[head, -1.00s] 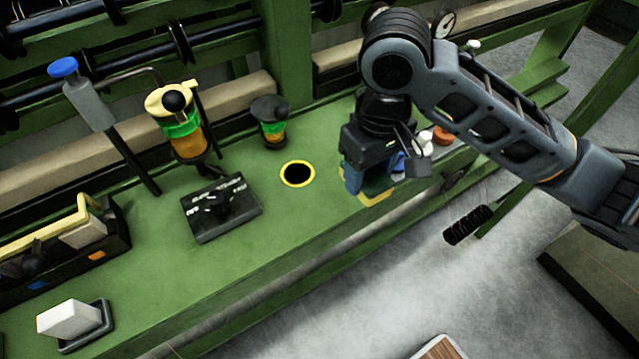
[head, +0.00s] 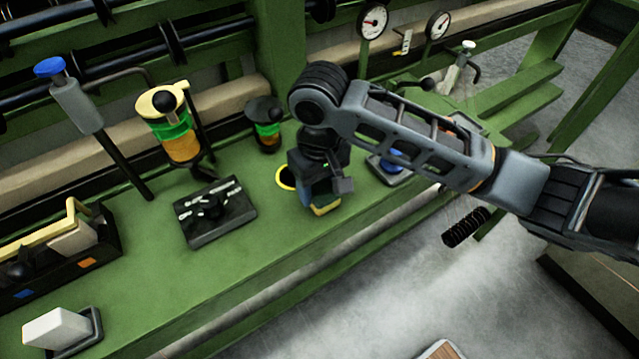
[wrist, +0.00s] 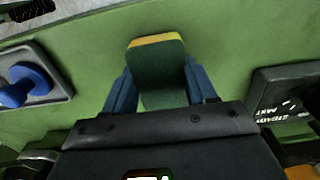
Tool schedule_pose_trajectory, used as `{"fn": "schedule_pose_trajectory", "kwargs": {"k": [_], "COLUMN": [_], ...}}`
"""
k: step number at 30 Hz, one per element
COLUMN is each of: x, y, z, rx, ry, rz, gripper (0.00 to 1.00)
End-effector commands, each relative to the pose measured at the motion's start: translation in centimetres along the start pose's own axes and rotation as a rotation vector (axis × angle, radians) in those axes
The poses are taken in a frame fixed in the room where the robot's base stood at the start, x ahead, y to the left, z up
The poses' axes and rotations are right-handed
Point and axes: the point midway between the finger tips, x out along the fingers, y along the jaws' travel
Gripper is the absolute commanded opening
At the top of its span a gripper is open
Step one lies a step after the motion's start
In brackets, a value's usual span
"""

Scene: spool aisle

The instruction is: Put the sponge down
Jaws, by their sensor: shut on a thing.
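The sponge (wrist: 155,62) is a block with a dark green face and a yellow layer along one edge. It sits between the blue fingers of my gripper (wrist: 153,88) in the wrist view, and the gripper is shut on it. In the head view the sponge (head: 326,208) shows its yellow edge below my gripper (head: 318,198), over the green bench top (head: 262,222). I cannot tell whether the sponge touches the bench.
A tray with a blue-knobbed thing (head: 392,165) is to the right, partly behind my arm. A white block in a dark dish (head: 58,328) stands front left. Bare bench lies between these. The bench edge drops to the floor.

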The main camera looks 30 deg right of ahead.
Motion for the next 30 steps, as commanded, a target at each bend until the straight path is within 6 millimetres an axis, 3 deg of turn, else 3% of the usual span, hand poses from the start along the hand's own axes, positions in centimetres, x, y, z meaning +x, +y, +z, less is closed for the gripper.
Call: {"fn": "schedule_pose_trajectory", "kwargs": {"k": [9,10,17,25,30], "x": [0.3,0.2,0.2,0.1,-1.5], "y": [0.0,0.0,0.0,0.0,-0.1], "z": [0.0,0.0,0.0,0.0,0.0], "rx": [0.001,0.001,0.000,0.000,-0.001], "ry": [0.000,0.001,0.000,0.000,0.002], "rz": [0.000,0.000,0.001,0.001,-0.001], "gripper": [0.32,0.59,0.81,0.82,0.82]}}
